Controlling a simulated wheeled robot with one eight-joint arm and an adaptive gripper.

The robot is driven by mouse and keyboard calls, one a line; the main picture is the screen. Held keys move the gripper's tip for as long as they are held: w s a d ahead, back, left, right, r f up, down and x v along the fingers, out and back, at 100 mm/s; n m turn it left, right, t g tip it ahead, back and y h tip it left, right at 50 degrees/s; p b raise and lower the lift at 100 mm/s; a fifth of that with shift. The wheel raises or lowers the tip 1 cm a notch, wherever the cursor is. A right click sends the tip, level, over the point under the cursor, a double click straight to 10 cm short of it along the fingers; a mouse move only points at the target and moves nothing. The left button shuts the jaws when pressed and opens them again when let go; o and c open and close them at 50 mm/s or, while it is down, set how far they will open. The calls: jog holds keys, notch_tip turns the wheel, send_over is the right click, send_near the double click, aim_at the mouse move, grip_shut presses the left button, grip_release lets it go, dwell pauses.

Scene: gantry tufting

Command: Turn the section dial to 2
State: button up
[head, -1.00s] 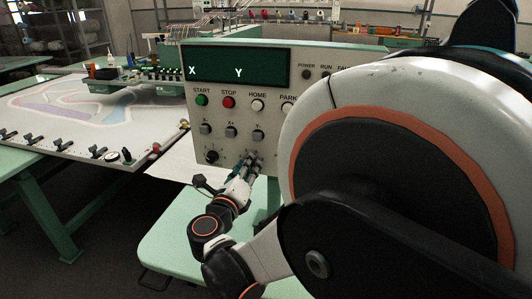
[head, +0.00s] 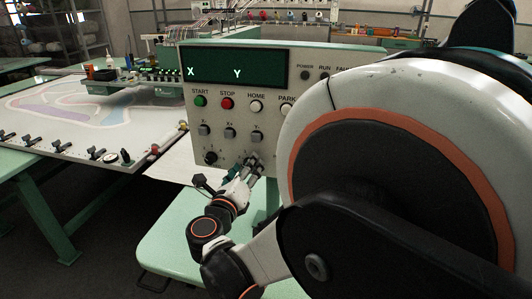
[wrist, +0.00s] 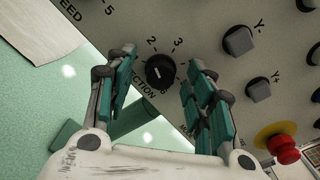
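The section dial (wrist: 160,71) is a round black knob on the pale control panel, with a short pale pointer mark. In the wrist view the printed numbers 2 and 3 show beyond it, and the section label beside it is partly covered. My gripper (wrist: 160,92) is open, with one teal-padded finger on each side of the dial. Gaps show between both fingers and the knob. In the head view my gripper (head: 254,162) is at the lower part of the panel (head: 232,142) and hides the section dial.
Square grey jog buttons, including Y- (wrist: 238,41) and Y+ (wrist: 258,89), lie right of the dial in the wrist view. A red emergency stop (wrist: 285,150) is at lower right. Another black dial (head: 211,157) is left of my gripper in the head view.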

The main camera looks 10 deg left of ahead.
jog(key=s, duration=0.7)
jog(key=shift+s+a, duration=0.25)
jog(key=shift+a, duration=0.05)
